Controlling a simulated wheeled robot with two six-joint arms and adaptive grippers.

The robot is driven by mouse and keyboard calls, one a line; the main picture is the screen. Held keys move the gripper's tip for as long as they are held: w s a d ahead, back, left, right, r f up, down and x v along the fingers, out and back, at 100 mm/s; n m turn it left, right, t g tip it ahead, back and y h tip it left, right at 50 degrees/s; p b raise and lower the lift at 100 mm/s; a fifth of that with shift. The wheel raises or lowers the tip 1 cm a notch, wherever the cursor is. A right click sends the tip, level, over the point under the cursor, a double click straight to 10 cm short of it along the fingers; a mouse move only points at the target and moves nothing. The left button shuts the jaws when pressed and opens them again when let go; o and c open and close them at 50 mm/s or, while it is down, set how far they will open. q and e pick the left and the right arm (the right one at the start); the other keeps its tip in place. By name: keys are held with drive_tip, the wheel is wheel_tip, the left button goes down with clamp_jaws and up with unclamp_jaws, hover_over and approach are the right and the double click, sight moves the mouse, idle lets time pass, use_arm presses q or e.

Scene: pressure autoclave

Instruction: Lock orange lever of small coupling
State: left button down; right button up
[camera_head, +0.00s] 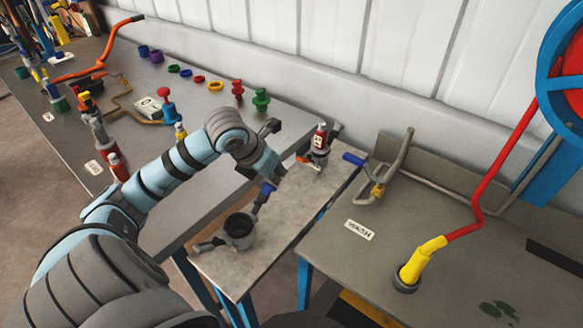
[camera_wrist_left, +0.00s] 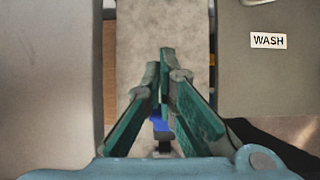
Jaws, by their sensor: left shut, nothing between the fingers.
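A small upright fitting (camera_head: 318,147) with a red and white top stands at the back of the narrow grey table. A short orange-red lever (camera_head: 304,160) sticks out at its lower left; whether it is locked is too small to tell. My left gripper (camera_head: 263,194) is shut and empty, pointing down over the narrow table, left of and in front of that fitting. In the left wrist view its green fingers (camera_wrist_left: 168,72) are close together at the tips, with a blue part (camera_wrist_left: 160,122) visible between them. My right gripper is not in view.
A dark round coupling (camera_head: 239,230) with side arms stands near the front of the narrow table (camera_head: 228,268). At right, a bench (camera_head: 330,232) carries a WASH label, a blue-handled pipe valve (camera_head: 377,190) and a yellow-red pipe. The left table holds several coloured fittings.

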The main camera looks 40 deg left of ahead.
use_arm(q)
drive_tip(key=x, duration=0.6)
drive_tip(key=shift+d+f+b, duration=0.1)
drive_tip(key=shift+f+b, duration=0.05)
drive_tip(key=shift+b, duration=0.25)
drive_tip(key=w+r+p, duration=0.1)
drive_tip(key=w+r, duration=0.1)
drive_tip(key=r, duration=0.1)
drive_tip(key=shift+w, duration=0.3)
drive_tip(key=shift+r, duration=0.15)
